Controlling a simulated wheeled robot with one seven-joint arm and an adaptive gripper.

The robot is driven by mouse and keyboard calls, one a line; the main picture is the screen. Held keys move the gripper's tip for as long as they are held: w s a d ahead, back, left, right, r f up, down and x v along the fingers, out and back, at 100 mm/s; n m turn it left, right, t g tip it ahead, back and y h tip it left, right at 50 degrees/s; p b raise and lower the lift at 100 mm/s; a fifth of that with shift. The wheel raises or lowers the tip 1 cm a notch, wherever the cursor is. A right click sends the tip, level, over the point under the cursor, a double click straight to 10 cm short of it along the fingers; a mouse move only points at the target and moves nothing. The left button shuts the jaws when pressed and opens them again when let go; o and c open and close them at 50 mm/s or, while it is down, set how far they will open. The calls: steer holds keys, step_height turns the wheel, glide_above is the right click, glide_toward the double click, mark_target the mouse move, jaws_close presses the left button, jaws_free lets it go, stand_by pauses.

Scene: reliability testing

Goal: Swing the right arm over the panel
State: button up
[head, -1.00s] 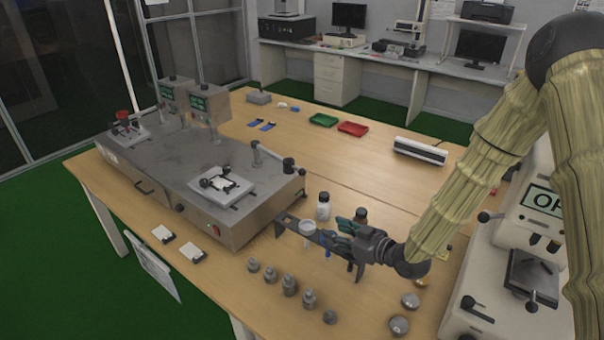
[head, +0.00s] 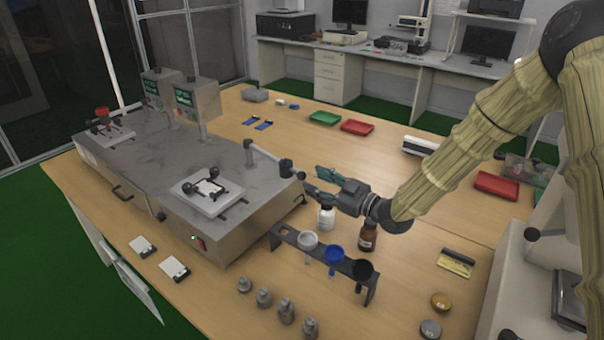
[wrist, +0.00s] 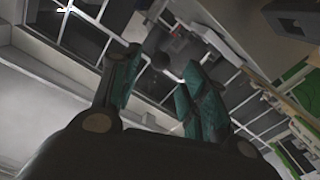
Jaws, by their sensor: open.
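The grey test machine (head: 205,135) stands on the table at left. Its right arm (head: 265,155) reaches from a post on the machine's back edge out to the right, ending in a dark knob (head: 287,166). The arm is beside the right panel (head: 207,194), not over it. My gripper (head: 314,182) is open and empty, just right of the knob and apart from it, fingers pointing left. In the wrist view the teal fingers (wrist: 160,92) are spread, with a dark round shape beyond them. The left panel (head: 106,132) has a red knob (head: 101,112) above it.
Below my gripper are a white bottle (head: 326,218), a brown bottle (head: 367,238) and a rack (head: 345,268) with white, blue and black funnels. Several metal weights (head: 264,298) stand at the front.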

mark_target(305, 177)
steer(key=shift+p+x, duration=0.55)
steer(key=shift+x, duration=2.4)
steer(key=shift+c, duration=0.2)
jaws_close()
